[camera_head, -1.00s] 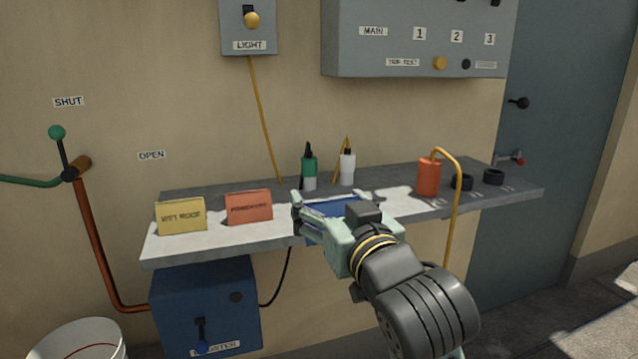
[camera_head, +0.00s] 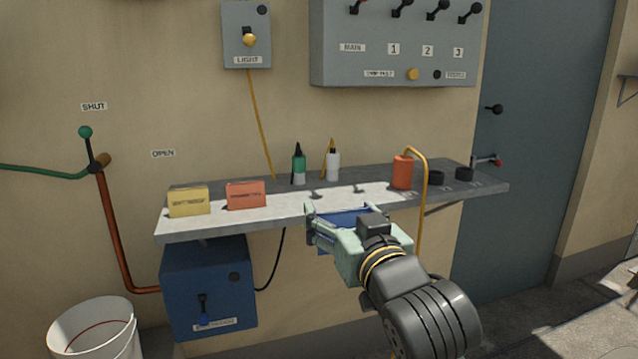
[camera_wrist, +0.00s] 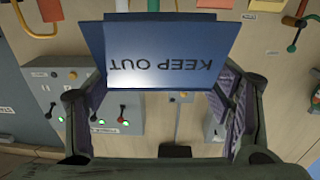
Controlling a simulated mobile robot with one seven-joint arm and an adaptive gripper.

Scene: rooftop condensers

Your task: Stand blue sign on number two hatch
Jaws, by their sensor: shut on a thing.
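The blue sign (camera_wrist: 165,55) is a folded tent-shaped card reading KEEP OUT; the words appear upside down in the wrist view. My gripper (camera_head: 347,222) is shut on it and holds it in front of the shelf's front edge. In the head view the blue sign (camera_head: 345,217) is mostly hidden by my gripper, with only a strip showing. No number two hatch can be made out in these frames.
The shelf (camera_head: 270,213) holds a yellow sign (camera_head: 189,202), an orange sign (camera_head: 246,195), two bottles, a red canister (camera_head: 402,172) and black rings. A blue box (camera_head: 208,290) hangs below. A white bucket (camera_head: 95,330) stands at lower left.

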